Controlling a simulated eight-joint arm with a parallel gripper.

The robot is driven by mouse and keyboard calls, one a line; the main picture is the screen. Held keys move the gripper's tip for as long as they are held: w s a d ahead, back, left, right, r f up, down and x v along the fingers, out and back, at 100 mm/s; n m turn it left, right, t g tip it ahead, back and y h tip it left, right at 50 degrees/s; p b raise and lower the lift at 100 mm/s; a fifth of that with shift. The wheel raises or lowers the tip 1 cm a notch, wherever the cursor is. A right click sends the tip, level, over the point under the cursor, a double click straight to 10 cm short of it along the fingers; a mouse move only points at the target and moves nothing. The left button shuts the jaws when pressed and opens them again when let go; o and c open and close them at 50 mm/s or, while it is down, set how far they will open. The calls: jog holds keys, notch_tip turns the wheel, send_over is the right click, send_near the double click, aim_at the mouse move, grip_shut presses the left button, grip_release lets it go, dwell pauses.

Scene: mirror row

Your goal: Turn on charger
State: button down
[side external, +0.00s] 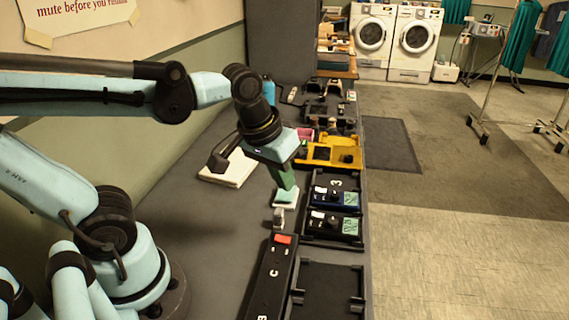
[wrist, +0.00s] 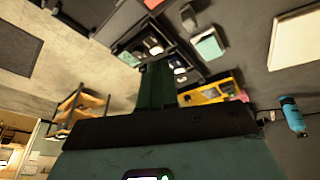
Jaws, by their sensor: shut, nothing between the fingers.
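No charger can be named for certain. A black strip (side external: 270,275) marked with white letters lies on the counter in the side view, with a red switch (side external: 283,239) at its far end. The red switch shows at the top edge of the wrist view (wrist: 152,3). My gripper (side external: 286,188) has green fingers, shut and empty, pointing down, beyond the switch. In the wrist view the fingers (wrist: 156,85) cover part of the black trays. A white block with a green top (side external: 285,198) is close by the fingertips; contact cannot be told.
Black trays with small devices (side external: 335,226) line the counter's right side. A yellow tray (side external: 318,153) is farther back. An empty black tray (side external: 328,290) is in front. A white pad (side external: 228,168) lies left of my gripper. The counter between the pad and strip is mostly clear.

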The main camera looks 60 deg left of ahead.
aim_at(277, 237)
jog(key=r+n+g, duration=0.1)
jog(key=n, duration=0.1)
jog(key=d+n+g, duration=0.1)
jog(key=n+g, duration=0.1)
jog(key=d+r+n+g+y, duration=0.1)
jog(key=g, duration=0.1)
jog(key=shift+s+d+r+n, duration=0.1)
jog(key=shift+r+n, duration=0.25)
jog(key=shift+n, duration=0.05)
jog(key=f, duration=0.4)
jog(key=s+a+f, duration=0.1)
jog(key=f, duration=0.8)
jog(key=shift+s+a+f, duration=0.15)
jog(key=shift+a+f, duration=0.05)
jog(key=shift+f, duration=0.2)
jog(key=shift+s+f, duration=0.1)
